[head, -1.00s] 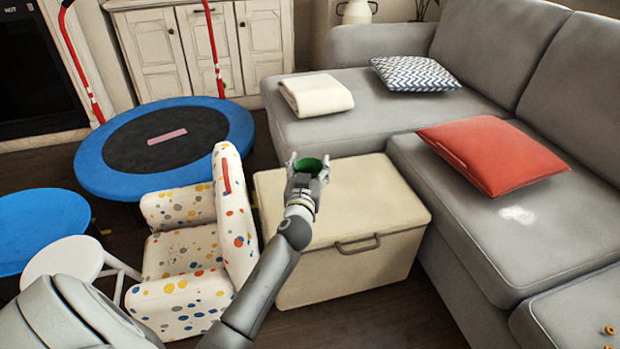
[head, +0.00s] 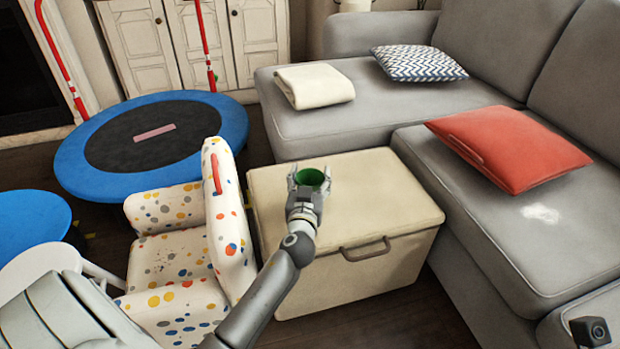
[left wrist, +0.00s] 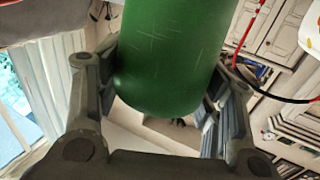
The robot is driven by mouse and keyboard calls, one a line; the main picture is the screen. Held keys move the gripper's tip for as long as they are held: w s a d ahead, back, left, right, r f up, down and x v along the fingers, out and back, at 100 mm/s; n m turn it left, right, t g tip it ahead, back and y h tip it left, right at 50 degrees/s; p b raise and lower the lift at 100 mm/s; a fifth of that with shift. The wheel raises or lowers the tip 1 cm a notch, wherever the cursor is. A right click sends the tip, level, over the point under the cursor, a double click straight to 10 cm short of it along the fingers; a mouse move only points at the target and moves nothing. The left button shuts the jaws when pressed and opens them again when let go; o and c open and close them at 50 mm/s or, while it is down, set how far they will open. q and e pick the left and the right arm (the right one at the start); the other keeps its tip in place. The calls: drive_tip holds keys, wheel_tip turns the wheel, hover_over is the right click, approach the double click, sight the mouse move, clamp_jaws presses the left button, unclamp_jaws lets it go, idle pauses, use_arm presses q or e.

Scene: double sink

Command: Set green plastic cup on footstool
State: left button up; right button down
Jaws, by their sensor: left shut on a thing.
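The green plastic cup (head: 309,177) is held in my left gripper (head: 308,186), whose fingers sit on both sides of it. In the head view it appears over the top of a cream box-shaped footstool (head: 385,195) with a handle on its front. I cannot tell whether the cup touches the top. The left wrist view shows the green cup (left wrist: 170,50) between the two fingers of my left gripper (left wrist: 165,95). My right gripper is not clearly in view; only a dark piece shows at the lower right of the head view.
A spotted child's armchair (head: 228,215) stands left of the footstool. A grey sofa (head: 480,240) wraps behind and right, with a red cushion (head: 508,146), a patterned cushion (head: 418,63) and a folded cream blanket (head: 315,86). A blue trampoline (head: 70,165) is at the left. The footstool top is otherwise clear.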

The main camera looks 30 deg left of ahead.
use_arm(q)
drive_tip(key=shift+r, duration=0.1)
drive_tip(key=shift+f+b, duration=0.35)
drive_tip(key=shift+b, duration=0.05)
drive_tip(key=o, duration=1)
drive_tip(key=shift+r, duration=0.1)
drive_tip(key=shift+c, duration=0.2)
drive_tip(key=shift+r, duration=0.15)
